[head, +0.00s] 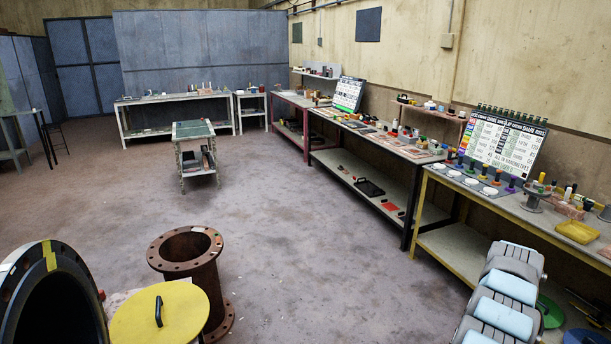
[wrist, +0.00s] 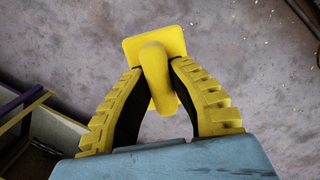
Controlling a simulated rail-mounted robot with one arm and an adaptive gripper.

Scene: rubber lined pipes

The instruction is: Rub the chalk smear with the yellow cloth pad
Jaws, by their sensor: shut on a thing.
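In the wrist view my gripper (wrist: 158,72) is shut on the yellow cloth pad (wrist: 133,48). Its two ribbed yellow fingers press on the pad's rounded handle from both sides. The pad's flat square face shows beyond the fingertips, with grey floor behind it. The pad is held in the air and touches nothing that I can see. My gripper and the pad do not show in the head view. I cannot make out a chalk smear in either view.
In the head view a black-lined pipe (head: 60,300), a rusty flanged pipe (head: 192,275) and a yellow round lid (head: 160,315) stand at the lower left. Workbenches (head: 500,200) line the right wall. A small green-topped cart (head: 193,130) stands mid-floor. The central floor (head: 320,260) is clear.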

